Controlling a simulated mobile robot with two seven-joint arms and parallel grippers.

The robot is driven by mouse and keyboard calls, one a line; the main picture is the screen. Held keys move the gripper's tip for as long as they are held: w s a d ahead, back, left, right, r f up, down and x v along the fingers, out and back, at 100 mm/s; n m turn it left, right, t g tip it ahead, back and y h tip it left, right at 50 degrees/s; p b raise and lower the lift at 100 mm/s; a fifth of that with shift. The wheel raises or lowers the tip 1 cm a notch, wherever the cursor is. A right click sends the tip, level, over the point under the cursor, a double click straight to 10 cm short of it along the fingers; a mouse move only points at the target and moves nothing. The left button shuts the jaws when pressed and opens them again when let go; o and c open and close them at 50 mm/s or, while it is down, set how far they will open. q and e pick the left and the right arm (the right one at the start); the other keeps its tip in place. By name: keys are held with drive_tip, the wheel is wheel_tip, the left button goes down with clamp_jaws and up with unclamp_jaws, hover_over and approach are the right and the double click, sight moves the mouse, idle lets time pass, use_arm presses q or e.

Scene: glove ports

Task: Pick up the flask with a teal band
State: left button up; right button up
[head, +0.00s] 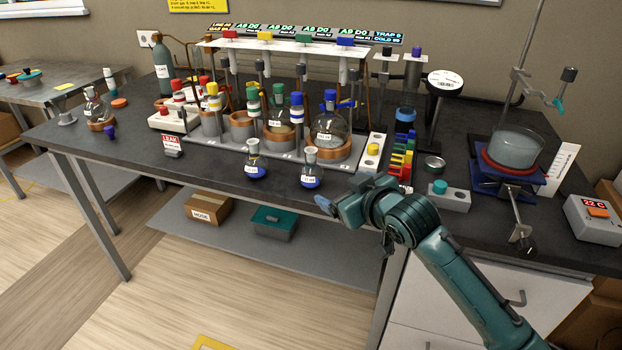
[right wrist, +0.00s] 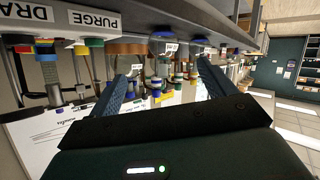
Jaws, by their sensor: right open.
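Two small clear flasks with blue liquid and white labels stand upright near the front edge of the bench: a left flask (head: 255,168) and a right flask (head: 311,178). I cannot make out a teal band on either one. My right gripper (head: 324,205) is at the bench's front edge, just in front of the right flask and apart from it. In the right wrist view, which is upside down, my right gripper (right wrist: 163,78) has its fingers spread with nothing held. My left gripper is out of view.
Behind the flasks is a long rack (head: 285,153) with several round flasks and coloured caps. A block with a teal knob (head: 440,187) and a blue jack (head: 505,180) stand to the right. A lower shelf holds a brown box (head: 208,209) and a teal bin (head: 275,220).

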sight(316, 179)
drive_tip(key=x, duration=0.8)
drive_tip(key=shift+r, duration=0.15)
drive_tip(key=x, duration=0.4)
drive_tip(key=shift+s+a+b, duration=0.25)
drive_tip(key=shift+b, duration=0.1)
drive_tip(key=shift+w+a+f, duration=0.25)
drive_tip(key=shift+w+f, duration=0.1)
drive_tip(key=shift+w, duration=0.25)
drive_tip(key=shift+c, duration=0.4)
drive_tip(key=c, duration=1)
